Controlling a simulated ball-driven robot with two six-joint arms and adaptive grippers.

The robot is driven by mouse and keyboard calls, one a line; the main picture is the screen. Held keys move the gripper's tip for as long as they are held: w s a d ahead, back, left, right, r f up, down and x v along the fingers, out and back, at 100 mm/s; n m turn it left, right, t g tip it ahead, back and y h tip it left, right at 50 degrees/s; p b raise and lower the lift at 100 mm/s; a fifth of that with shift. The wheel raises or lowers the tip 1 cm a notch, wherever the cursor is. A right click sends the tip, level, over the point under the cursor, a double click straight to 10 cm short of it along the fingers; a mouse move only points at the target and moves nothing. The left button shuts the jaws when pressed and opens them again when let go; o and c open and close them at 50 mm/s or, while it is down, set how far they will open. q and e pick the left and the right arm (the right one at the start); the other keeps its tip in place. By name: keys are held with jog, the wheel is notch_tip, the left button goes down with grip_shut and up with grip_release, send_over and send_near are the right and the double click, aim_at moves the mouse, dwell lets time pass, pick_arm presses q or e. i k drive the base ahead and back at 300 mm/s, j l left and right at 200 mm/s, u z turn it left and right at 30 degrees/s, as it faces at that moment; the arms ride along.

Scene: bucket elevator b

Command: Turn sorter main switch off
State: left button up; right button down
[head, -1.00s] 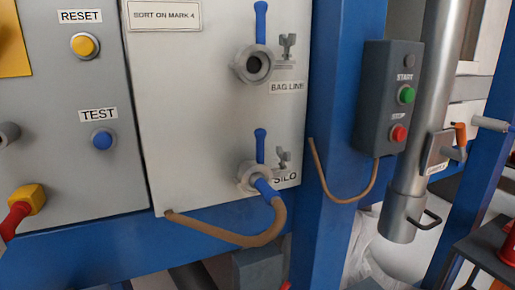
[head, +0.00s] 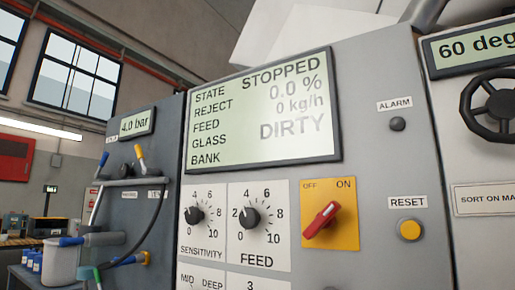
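The sorter main switch (head: 321,220) is a red rotary handle on a yellow plate (head: 345,238) marked OFF at left and ON at right. The handle is slanted, with its upper end toward the upper right, on the ON side. Nothing covers it. Neither of my grippers shows in the head view.
Above is a display (head: 262,108) reading STOPPED, 0.0 %, 0 kg/h and DIRTY. Left of the switch are the SENSITIVITY knob (head: 194,215) and FEED knob (head: 249,217). Right are the yellow RESET button (head: 410,230), the dark ALARM lamp (head: 397,124) and a black handwheel (head: 497,107).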

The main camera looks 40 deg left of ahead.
aim_at(326, 218)
jog(key=u, duration=0.95)
